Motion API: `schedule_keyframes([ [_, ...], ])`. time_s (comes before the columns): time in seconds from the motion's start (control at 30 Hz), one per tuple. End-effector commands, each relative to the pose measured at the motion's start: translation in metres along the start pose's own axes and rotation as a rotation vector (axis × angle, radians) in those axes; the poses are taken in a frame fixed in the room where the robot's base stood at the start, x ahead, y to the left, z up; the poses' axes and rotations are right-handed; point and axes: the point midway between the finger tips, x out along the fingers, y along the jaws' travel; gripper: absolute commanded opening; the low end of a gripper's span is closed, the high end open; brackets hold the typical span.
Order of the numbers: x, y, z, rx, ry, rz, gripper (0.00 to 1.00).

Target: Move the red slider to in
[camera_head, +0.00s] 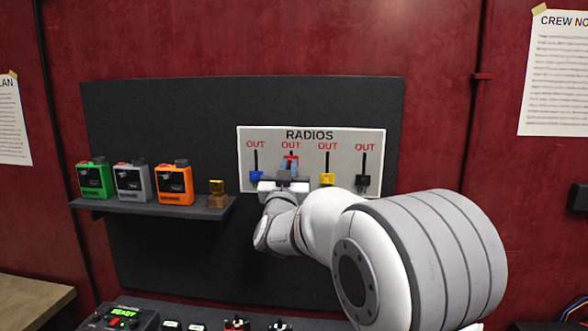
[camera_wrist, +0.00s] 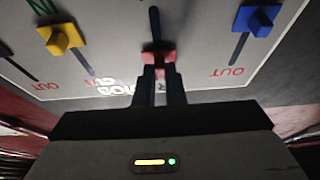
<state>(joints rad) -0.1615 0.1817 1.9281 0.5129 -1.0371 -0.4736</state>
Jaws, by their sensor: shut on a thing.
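The red slider (camera_head: 291,159) is on the grey RADIOS panel (camera_head: 310,183), in the second slot from the left, with a red OUT label above it. It sits higher in its slot than its neighbours, near the label. In the wrist view, which shows the panel upside down, the red slider (camera_wrist: 158,57) is between my fingertips, with the dark slot running beyond it. My gripper (camera_head: 289,171) is in front of the panel, shut on the red slider; its fingers also show in the wrist view (camera_wrist: 161,72). The fingers hide part of the knob.
A blue slider (camera_head: 256,176) is left of the red one; a yellow slider (camera_head: 327,179) and a black slider (camera_head: 363,181) are to its right. A shelf (camera_head: 150,208) at left holds several small devices. A console (camera_head: 122,318) with buttons lies below.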

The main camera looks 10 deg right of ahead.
Motion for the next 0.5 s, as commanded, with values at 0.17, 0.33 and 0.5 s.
schedule_keyframes([
  [0.17, -0.005, 0.001, 0.012, 0.0, 0.0, 0.002, 0.0],
  [0.33, -0.013, 0.001, 0.032, 0.0, 0.0, 0.002, 0.0],
  [0.5, -0.019, 0.001, 0.046, 0.001, 0.001, 0.002, 0.0],
])
